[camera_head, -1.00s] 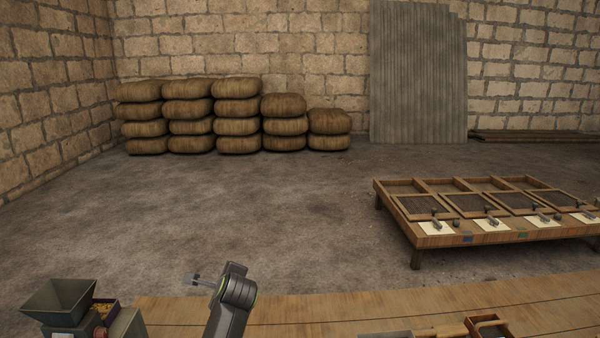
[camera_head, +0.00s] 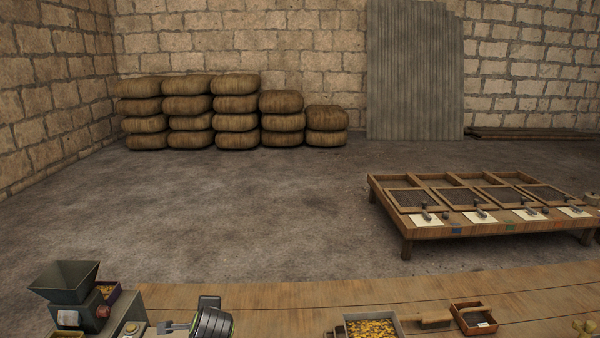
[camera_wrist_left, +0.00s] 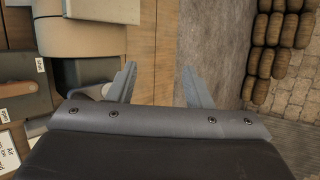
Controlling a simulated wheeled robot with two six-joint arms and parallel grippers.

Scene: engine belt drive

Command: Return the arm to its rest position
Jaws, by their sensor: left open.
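My left arm rises at the bottom edge of the head view, with my left gripper (camera_head: 168,328) pointing left over the wooden bench (camera_head: 270,295). In the left wrist view the two fingers of my left gripper (camera_wrist_left: 158,70) stand wide apart with nothing between them. The bench edge and the floor show beyond the fingers. My right gripper is in neither view.
A grey hopper machine (camera_head: 65,283) stands on the bench just left of my gripper. A tray of yellow grain (camera_head: 372,328), a brush (camera_head: 425,321) and a small wooden box (camera_head: 473,318) lie to the right. A low framed table (camera_head: 480,228) stands beyond.

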